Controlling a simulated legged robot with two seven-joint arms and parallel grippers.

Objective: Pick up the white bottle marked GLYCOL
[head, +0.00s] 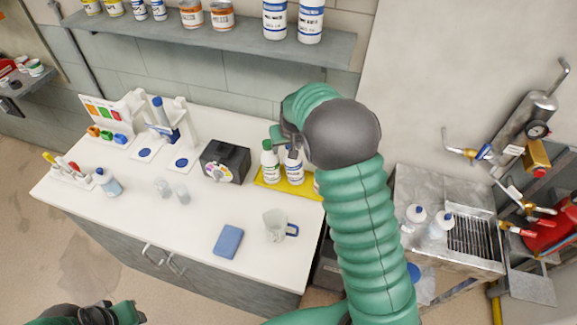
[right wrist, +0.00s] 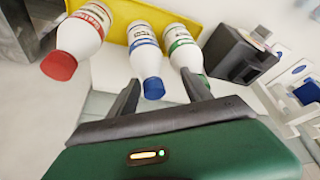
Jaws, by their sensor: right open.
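White bottles with coloured caps stand on a yellow tray (head: 300,190) on the white bench. In the head view, a green-capped bottle (head: 270,165) and a blue-capped bottle (head: 293,168) show beside my right arm. The right wrist view shows a red-capped bottle (right wrist: 82,42), the blue-capped bottle (right wrist: 145,52) and the green-capped bottle (right wrist: 184,50). Their label words are too small to read, so I cannot tell which is GLYCOL. My right gripper (right wrist: 163,88) is open, the blue cap appearing between its fingers. My left gripper (head: 122,314) is at the bottom left, its jaws unclear.
A dark box with a coloured dial (head: 225,161) stands left of the tray. A clear beaker (head: 275,226) and a blue pad (head: 229,241) lie nearer the front. A shelf (head: 240,38) with bottles and cans hangs above. A metal sink (head: 450,235) is at right.

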